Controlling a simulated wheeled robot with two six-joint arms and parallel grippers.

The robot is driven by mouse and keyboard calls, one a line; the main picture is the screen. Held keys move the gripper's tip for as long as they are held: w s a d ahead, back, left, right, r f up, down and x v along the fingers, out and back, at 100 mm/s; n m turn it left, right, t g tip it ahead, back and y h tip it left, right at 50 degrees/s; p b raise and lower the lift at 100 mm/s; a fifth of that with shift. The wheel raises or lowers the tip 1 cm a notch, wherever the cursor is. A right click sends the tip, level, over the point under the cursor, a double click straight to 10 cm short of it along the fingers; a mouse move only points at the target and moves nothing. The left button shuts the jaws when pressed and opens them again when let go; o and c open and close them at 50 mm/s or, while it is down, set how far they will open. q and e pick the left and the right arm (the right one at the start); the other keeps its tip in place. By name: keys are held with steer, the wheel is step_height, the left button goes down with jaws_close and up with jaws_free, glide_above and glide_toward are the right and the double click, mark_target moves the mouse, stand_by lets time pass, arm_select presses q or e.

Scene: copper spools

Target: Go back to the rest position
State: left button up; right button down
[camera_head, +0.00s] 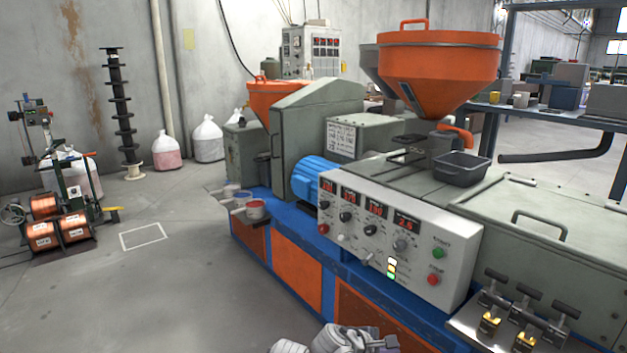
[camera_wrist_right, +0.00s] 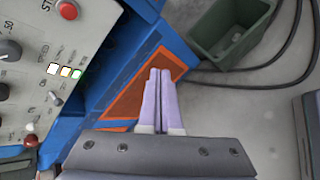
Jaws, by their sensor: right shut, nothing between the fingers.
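My right gripper (camera_wrist_right: 160,74) shows in the right wrist view with its two pale purple fingers together and nothing between them. Behind the fingers are the blue frame and an orange panel of the machine, and they appear clear of it. In the head view, grey and white parts of my arm show at the bottom edge, cut off by the frame. My left gripper is not clearly seen in either view. Copper spools (camera_head: 75,228) sit on a stand on the floor at the far left of the head view.
The large machine with its control panel (camera_head: 393,232) and orange hopper (camera_head: 430,68) fills the middle and right. A green bin (camera_wrist_right: 196,45) stands on the floor beside cables in the wrist view. The floor at left, around a white marked rectangle (camera_head: 143,226), is mostly clear.

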steer(key=s+a+f+m+g+y, duration=0.6)
steer(key=s+a+f+m+y, duration=0.3)
steer(key=s+a, duration=0.4)
arm_select(q)
step_height(320, 180, up, 27)
steer(key=p, duration=2.7)
arm_select(e)
step_height(320, 180, up, 27)
steer(key=m+h, duration=0.1)
steer(key=shift+a, duration=0.2)
arm_select(q)
steer(key=shift+f, duration=0.1)
